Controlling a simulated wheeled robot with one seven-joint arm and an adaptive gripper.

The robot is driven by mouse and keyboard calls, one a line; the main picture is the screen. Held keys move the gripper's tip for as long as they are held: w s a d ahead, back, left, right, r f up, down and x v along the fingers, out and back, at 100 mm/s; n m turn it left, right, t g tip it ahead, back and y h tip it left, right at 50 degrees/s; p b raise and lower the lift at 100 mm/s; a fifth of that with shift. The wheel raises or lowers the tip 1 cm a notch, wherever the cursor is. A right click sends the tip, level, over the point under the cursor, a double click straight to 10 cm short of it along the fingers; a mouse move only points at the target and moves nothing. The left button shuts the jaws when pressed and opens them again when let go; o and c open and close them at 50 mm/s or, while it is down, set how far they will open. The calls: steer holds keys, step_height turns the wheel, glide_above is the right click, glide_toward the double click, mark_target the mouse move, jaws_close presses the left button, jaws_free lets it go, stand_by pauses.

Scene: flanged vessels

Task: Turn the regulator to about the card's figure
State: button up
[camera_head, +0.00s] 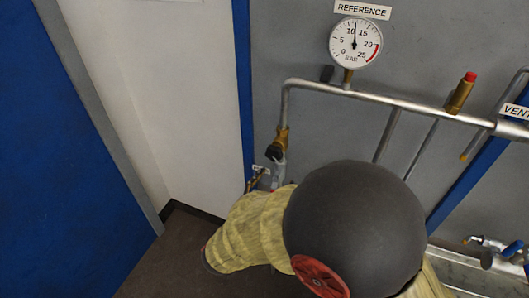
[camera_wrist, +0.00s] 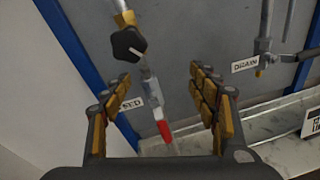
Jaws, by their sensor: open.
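The regulator appears to be the black lobed knob (camera_wrist: 128,42) on a brass body, on a pipe at the upper left of the wrist view. No card with a readable figure shows; a cut-off lettered sign (camera_wrist: 312,122) is at the wrist view's right edge.
A red-tipped part (camera_wrist: 163,130) on the pipe shows between my fingers, beside a partly hidden label (camera_wrist: 131,104). A DRAIN label (camera_wrist: 245,64) and pipework are to the right. A red-capped brass fitting (camera_head: 461,93) stands on the upper pipe. A white wall (camera_head: 130,90) closes the left.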

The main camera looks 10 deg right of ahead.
mark_target(273, 155)
steer(key=w+r, duration=0.1)
steer(key=w, duration=0.1)
steer(key=w+d+r+n+t, duration=0.1)
steer(key=w, duration=0.2)
steer(key=w+d+r+t+b, duration=0.1)
steer(key=w+r, duration=0.1)
steer(key=w, duration=0.1)
steer(key=shift+w+d+n, duration=0.2)
steer(key=shift+d+n, duration=0.05)
steer(key=shift+n, duration=0.15)
steer(key=c, duration=0.3)
steer(key=c, duration=0.8)
steer(key=shift+c, duration=0.3)
steer(key=shift+f+b, duration=0.15)
steer(key=shift+b, duration=0.3)
